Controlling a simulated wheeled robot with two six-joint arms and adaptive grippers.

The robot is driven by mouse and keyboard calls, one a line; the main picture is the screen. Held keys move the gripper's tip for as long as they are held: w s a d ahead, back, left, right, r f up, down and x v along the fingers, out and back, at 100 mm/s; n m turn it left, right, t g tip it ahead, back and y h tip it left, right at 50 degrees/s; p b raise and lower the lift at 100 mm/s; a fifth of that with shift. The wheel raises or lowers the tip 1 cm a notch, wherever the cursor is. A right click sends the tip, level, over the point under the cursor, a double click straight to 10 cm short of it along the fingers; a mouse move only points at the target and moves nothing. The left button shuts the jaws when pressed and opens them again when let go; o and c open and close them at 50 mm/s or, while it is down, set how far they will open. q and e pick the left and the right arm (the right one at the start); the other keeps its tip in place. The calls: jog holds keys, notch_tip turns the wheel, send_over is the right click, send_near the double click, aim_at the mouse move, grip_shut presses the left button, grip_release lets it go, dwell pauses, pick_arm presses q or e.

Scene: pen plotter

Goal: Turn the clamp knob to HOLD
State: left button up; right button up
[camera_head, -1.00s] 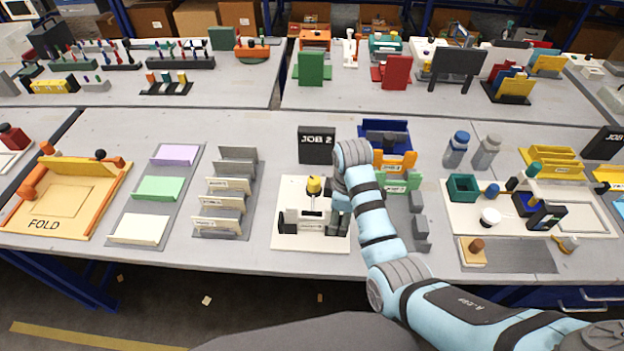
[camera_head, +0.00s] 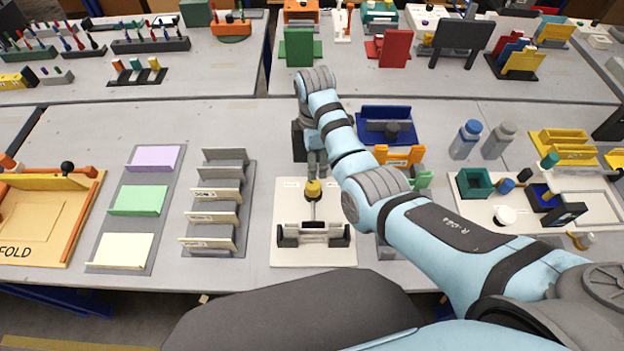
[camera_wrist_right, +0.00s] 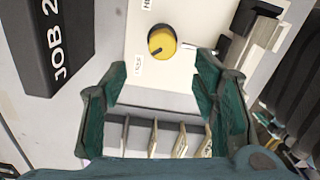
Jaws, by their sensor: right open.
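The clamp knob (camera_head: 313,188) is a round yellow knob on a white base plate (camera_head: 284,204), in the middle of the head view. In the right wrist view the knob (camera_wrist_right: 161,42) shows a dark pointer mark. Two small labels lie beside it, too unclear to read fully. My right gripper (camera_head: 318,166) is open just behind and above the knob. In the right wrist view its two green fingers (camera_wrist_right: 165,90) are apart with nothing between them, and the knob appears beyond the fingertips. My left gripper is not in view.
A black JOB 2 sign (camera_wrist_right: 55,45) stands close to my right gripper. A clamp bar with dark end blocks (camera_head: 288,236) sits on the plate's front. A card rack (camera_head: 223,200) stands left of the plate; orange and blue holders (camera_head: 385,112) stand to the right.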

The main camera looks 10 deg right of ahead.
jog(key=b, duration=0.2)
send_over(313, 184)
jog(key=f, duration=0.5)
jog(key=shift+s, duration=0.35)
jog(key=f, duration=0.2)
jog(key=f+b, duration=0.1)
jog(key=w+f+b, duration=0.1)
jog(key=f, duration=0.1)
jog(key=shift+f, duration=0.65)
jog(key=shift+s+r, duration=0.15)
jog(key=shift+s, duration=0.05)
jog(key=shift+c, duration=1.1)
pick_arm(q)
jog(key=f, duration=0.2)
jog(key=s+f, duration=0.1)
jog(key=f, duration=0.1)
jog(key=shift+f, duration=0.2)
pick_arm(e)
jog(key=c, duration=0.9)
